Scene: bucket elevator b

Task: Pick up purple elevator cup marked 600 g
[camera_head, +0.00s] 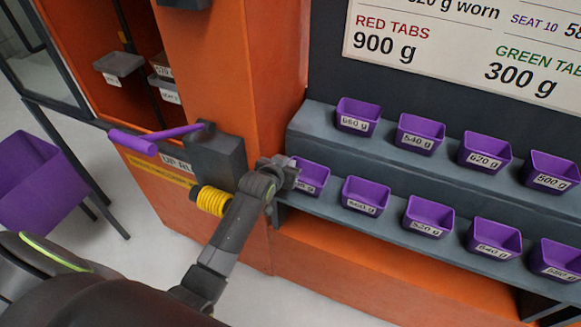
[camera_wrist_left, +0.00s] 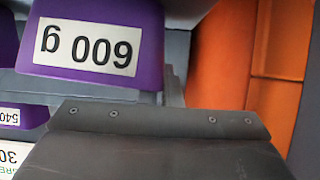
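The purple cup marked 600 g (camera_wrist_left: 95,45) fills the upper left of the left wrist view, its label upside down there. In the head view, the cup (camera_head: 312,176) at the left end of the lower shelf is partly hidden by my left gripper (camera_head: 287,174), and its label is only partly readable. My left gripper is at the left side of that cup, very close to it; I cannot tell whether they touch. Its dark body shows across the bottom of the left wrist view, but the finger opening is not clear. My right gripper is not in view.
Other labelled purple cups stand on the lower shelf (camera_head: 398,228) and upper shelf (camera_head: 391,146). An orange post, a box with a purple-handled lever (camera_head: 150,140) and a yellow coil (camera_head: 211,200) stand left of the shelves. A larger purple bin (camera_head: 35,180) is far left.

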